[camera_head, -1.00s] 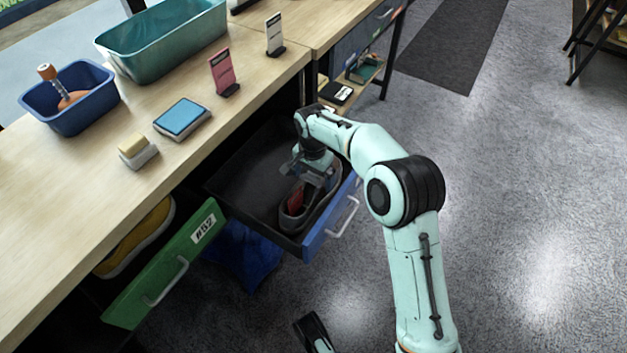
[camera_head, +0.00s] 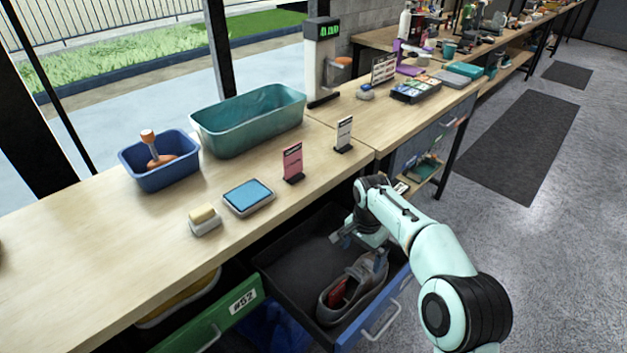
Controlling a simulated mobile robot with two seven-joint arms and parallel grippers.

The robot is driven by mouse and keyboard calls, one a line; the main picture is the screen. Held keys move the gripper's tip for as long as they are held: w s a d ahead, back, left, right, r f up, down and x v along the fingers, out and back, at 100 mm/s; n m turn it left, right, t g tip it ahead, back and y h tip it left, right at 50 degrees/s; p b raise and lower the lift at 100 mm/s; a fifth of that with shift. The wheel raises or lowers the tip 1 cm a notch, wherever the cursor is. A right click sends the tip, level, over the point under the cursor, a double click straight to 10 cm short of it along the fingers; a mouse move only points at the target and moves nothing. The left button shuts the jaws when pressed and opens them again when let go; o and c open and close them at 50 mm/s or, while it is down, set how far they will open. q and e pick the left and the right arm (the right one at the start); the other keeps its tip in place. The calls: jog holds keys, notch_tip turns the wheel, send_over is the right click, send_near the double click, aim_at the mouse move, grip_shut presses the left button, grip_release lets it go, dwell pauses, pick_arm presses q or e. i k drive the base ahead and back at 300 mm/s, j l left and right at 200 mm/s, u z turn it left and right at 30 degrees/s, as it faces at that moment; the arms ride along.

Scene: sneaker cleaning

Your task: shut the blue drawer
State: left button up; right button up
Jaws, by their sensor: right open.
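The blue drawer (camera_head: 400,283) is pulled out from under the wooden table, with its blue front and pale bar handle (camera_head: 382,322) facing the aisle. Its dark inside (camera_head: 290,262) shows. A grey sneaker (camera_head: 336,312) with a red patch inside it lies in the drawer, near the front. My right gripper (camera_head: 360,250) is over the drawer at the sneaker's far end, with its fingers apart. I cannot tell whether a finger touches the shoe. My left gripper is out of view.
A green drawer (camera_head: 215,322) beside it is also open, with a yellowish shoe (camera_head: 180,298) inside. The tabletop holds a blue bin (camera_head: 160,178), a teal bin (camera_head: 250,128), a blue pad (camera_head: 249,195), a brush (camera_head: 204,220) and sign stands.

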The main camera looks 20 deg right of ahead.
aim_at(296, 268)
jog(key=k, duration=1)
